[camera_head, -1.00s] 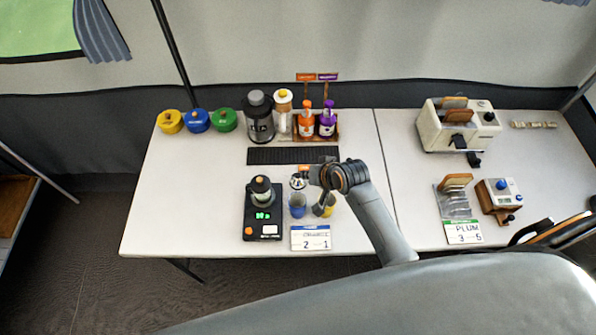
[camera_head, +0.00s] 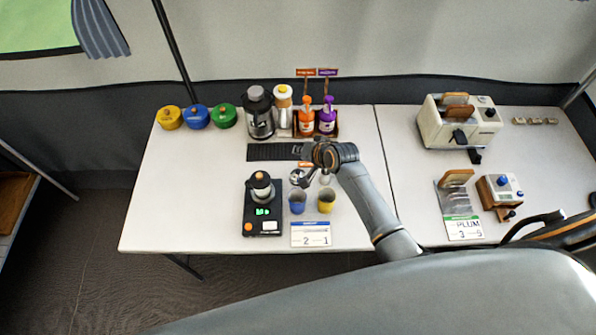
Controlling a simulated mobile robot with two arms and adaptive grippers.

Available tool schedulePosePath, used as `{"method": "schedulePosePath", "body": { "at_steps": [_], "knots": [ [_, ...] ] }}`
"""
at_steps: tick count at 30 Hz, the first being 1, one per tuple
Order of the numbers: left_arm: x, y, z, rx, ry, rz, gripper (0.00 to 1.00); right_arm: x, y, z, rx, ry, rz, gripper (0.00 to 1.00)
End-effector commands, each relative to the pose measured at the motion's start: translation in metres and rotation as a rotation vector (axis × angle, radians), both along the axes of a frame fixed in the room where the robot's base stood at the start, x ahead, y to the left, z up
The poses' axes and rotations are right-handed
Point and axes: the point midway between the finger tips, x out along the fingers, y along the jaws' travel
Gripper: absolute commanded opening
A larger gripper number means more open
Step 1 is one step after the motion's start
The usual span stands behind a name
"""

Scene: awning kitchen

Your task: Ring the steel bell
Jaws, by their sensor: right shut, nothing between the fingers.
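The steel bell (camera_head: 297,177) is a small shiny dome on the white table, in the middle of the head view. It sits behind a blue cup (camera_head: 297,202), with a small orange sign just behind it. My right gripper (camera_head: 312,181) reaches in from the lower right and points down just right of the bell. Its fingers are shut and empty. The bell's right side is close to the fingers; I cannot tell whether they touch it. My left gripper is not in view.
A yellow cup (camera_head: 326,202) stands beside the blue one, with a number card (camera_head: 310,235) in front. A black scale (camera_head: 262,222) bearing a jar stands left. A dark drip mat (camera_head: 272,152) and bottles (camera_head: 306,118) lie behind. A toaster (camera_head: 460,122) stands on the right table.

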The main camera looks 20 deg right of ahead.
Motion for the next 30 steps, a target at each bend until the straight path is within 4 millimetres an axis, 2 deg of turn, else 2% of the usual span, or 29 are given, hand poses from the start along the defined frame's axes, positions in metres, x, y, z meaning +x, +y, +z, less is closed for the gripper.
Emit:
{"method": "schedulePosePath", "body": {
  "at_steps": [1, 13, 20, 30],
  "knots": [
    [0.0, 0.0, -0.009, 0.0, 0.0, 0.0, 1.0, 0.0, 0.0, -0.009, 0.0, 0.0, 0.0, 0.0],
    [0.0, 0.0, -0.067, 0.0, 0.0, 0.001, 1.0, 0.0, 0.0, -0.063, -0.001, 0.001, -0.001, 0.0],
    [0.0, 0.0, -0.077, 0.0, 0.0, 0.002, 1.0, 0.0, 0.0, -0.08, 0.0, 0.001, 0.0, 0.0],
    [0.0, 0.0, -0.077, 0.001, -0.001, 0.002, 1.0, 0.0, 0.0, -0.081, -0.001, 0.0, 0.001, 0.0]
  ]
}}
